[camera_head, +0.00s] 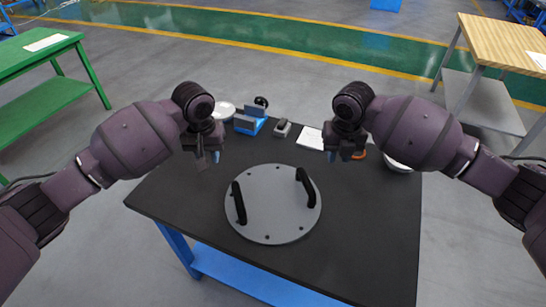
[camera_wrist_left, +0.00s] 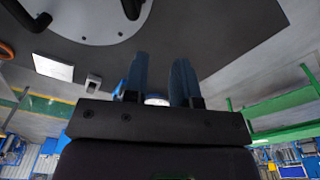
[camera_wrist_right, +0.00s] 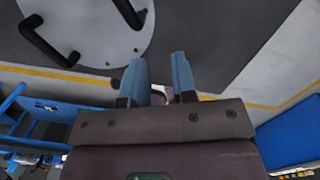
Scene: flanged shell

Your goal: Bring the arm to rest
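My left gripper (camera_head: 208,158) hangs above the left side of the black table, apart from everything on it. In the left wrist view its two blue fingers (camera_wrist_left: 161,78) stand apart with nothing between them. My right gripper (camera_head: 346,154) hangs above the right side of the table. In the right wrist view its blue fingers (camera_wrist_right: 160,78) are also apart and empty. A round grey flanged plate (camera_head: 272,215) with two black handles lies flat on the table between and in front of the grippers. The plate also shows in the left wrist view (camera_wrist_left: 88,22) and right wrist view (camera_wrist_right: 88,28).
The black table (camera_head: 375,240) holds a blue item (camera_head: 250,124), a small grey device (camera_head: 282,128), white paper (camera_head: 309,138) and white bowls (camera_head: 224,110) along its back. A green table (camera_head: 40,85) stands left, a wooden-topped table (camera_head: 505,42) right. The table's front right is clear.

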